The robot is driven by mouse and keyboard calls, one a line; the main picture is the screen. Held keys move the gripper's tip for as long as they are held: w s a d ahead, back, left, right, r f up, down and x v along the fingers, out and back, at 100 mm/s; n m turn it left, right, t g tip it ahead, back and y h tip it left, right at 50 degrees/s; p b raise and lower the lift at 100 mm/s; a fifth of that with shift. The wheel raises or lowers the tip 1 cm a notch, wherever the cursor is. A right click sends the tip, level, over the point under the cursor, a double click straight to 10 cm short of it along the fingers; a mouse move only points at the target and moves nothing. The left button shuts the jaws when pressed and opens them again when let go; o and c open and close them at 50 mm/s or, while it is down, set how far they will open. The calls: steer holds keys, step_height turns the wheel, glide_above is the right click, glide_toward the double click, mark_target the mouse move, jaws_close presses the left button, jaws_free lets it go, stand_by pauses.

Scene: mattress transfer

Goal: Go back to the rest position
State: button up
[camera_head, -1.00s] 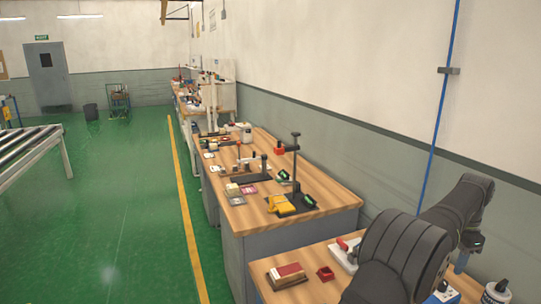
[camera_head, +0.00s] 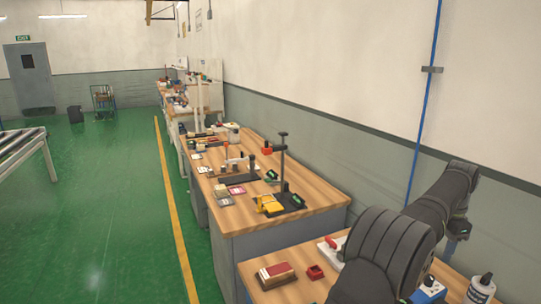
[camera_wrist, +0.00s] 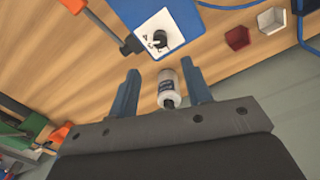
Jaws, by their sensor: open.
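My gripper (camera_wrist: 160,90) is in the wrist view with its two blue fingers spread apart. It is open, and nothing touches the fingers. A white bottle with a dark cap (camera_wrist: 170,88) shows between the fingers, further off on or over the wooden bench; I cannot tell the gap. In the head view my dark arm reaches over the near bench at the lower right, and the gripper end is small beside the wall (camera_head: 456,232). The bottle (camera_head: 481,290) shows at the lower right corner there.
The near wooden bench (camera_head: 262,262) holds a red-topped block (camera_head: 276,274), a small red bin (camera_head: 316,272) and a blue and white box (camera_head: 428,291). A second bench (camera_head: 240,222) carries a stand (camera_head: 283,165) and several tools. Green floor (camera_head: 95,215) lies open to the left.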

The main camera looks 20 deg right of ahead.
mark_target(430, 277)
step_height(430, 277, down, 11)
steer(key=shift+r, duration=0.2)
steer(key=shift+r+n, duration=0.2)
steer(key=shift+n, duration=0.6)
steer(key=n, duration=0.9)
steer(key=shift+n, duration=2.1)
